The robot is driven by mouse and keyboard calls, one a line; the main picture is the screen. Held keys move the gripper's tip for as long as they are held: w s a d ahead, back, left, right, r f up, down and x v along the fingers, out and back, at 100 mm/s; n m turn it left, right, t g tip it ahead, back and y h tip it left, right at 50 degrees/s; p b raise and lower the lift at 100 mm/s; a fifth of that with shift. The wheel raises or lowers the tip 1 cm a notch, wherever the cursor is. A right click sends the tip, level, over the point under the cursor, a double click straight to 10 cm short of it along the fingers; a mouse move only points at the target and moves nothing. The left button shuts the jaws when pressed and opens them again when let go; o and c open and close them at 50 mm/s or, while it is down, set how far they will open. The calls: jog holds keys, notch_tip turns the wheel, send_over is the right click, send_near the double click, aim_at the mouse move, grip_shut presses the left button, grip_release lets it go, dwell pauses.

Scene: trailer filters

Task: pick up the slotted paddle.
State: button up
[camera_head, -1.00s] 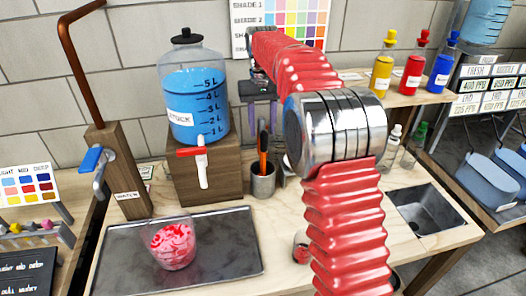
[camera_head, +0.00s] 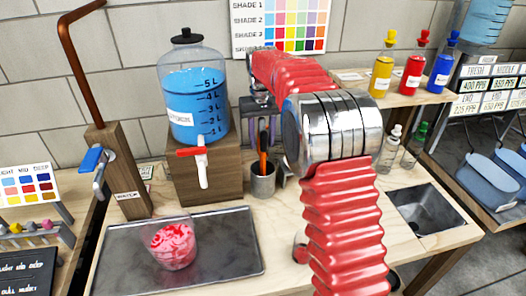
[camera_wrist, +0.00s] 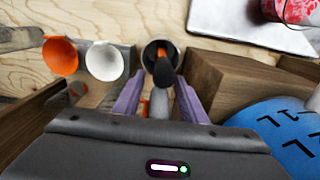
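A metal cup (camera_head: 263,181) stands on the wooden counter beside the wooden block, with an orange-handled tool (camera_head: 262,153) upright in it. In the wrist view the cup (camera_wrist: 149,50) shows from above, with a dark rounded tool end (camera_wrist: 164,72) over its mouth and grey and orange parts nearer me. I see no slots, so I cannot tell which part is the slotted paddle. My gripper (camera_wrist: 160,108) has its two purple fingers apart, one on each side of the tools. In the head view the gripper (camera_head: 263,132) is just above the cup; my arm partly hides it.
A wooden block (camera_head: 205,172) bearing a blue-filled dispenser (camera_head: 195,105) stands close left of the cup. A grey tray (camera_head: 215,255) holds a cup of red-and-white contents (camera_head: 173,247). Orange (camera_wrist: 60,56) and white (camera_wrist: 104,61) round pieces lie on the wrist view's left. A sink (camera_head: 427,208) is at right.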

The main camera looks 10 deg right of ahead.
aim_at(262, 118)
grip_shut()
dwell(0.4)
jog(key=shift+r, duration=0.15)
notch_tip(262, 118, up, 12)
jog(key=shift+f, duration=0.25)
jog(key=d, duration=1.8)
jog(key=shift+w+r, duration=0.15)
jog(key=shift+w, duration=0.2)
